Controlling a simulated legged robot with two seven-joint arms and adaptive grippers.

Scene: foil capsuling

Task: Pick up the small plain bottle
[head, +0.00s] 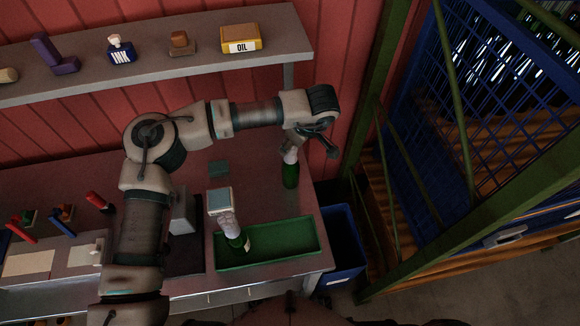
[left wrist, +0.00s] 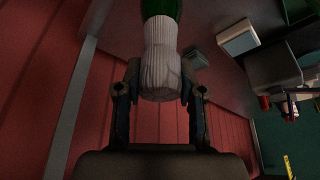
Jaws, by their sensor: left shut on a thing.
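A small dark green bottle (head: 290,175) with a pale, ribbed neck covering stands near the right end of the table, and no label shows on it. My left gripper (head: 296,148) is at its top. In the left wrist view, the pale neck (left wrist: 161,60) sits between the two fingers (left wrist: 160,88), which are shut on it, with the green body beyond. I cannot tell whether its base touches the table. My right gripper is not in view.
The green tray (head: 290,255) lies at the table's front right. A pale block with a teal top (head: 219,200) and a teal square (head: 218,168) are near it. A blue bin (head: 343,245) stands off the table's right end. A shelf (head: 210,68) runs behind.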

